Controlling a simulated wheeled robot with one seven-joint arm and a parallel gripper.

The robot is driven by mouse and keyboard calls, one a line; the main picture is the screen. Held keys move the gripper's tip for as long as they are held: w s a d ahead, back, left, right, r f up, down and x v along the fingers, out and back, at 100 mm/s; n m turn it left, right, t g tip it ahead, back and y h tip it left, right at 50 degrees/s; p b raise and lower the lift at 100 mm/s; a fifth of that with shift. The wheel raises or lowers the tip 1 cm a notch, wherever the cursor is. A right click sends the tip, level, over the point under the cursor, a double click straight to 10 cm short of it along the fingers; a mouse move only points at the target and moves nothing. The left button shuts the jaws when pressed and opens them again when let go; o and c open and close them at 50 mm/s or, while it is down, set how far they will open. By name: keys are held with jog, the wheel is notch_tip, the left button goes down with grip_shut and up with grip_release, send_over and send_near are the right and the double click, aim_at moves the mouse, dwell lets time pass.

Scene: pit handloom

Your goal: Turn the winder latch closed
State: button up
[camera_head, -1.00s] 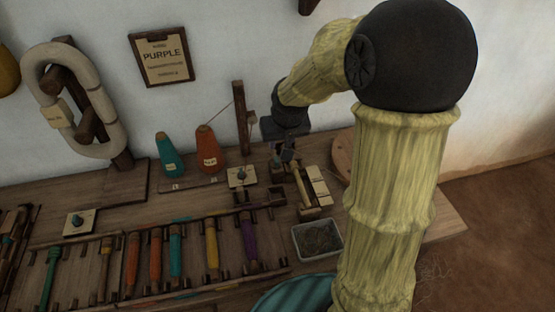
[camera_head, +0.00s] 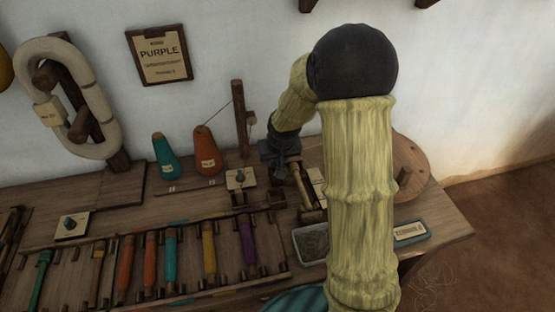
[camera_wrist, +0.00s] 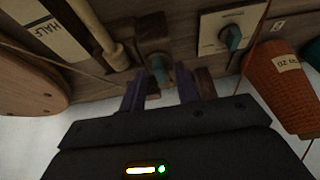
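My gripper (camera_wrist: 160,88) is open in the wrist view, its two purplish fingers apart. A small teal-grey knob (camera_wrist: 157,68) on a brown wooden block (camera_wrist: 153,35) shows just past and between the fingertips; it looks like the winder latch. I cannot tell whether the fingers touch it. In the head view my gripper (camera_head: 281,168) is low at the winder, beside its wooden frame (camera_head: 306,187), and hides the latch there.
A pale plate with a teal knob (camera_wrist: 234,38) lies close beside the fingers. An orange thread cone (camera_head: 208,152) and a teal cone (camera_head: 166,157) stand left of the winder. A wooden post (camera_head: 240,118) rises behind. A grey tray (camera_head: 297,240) sits in front, a wooden disc (camera_head: 412,165) right.

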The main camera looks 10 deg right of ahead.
jog(key=shift+c, duration=0.2)
grip_shut()
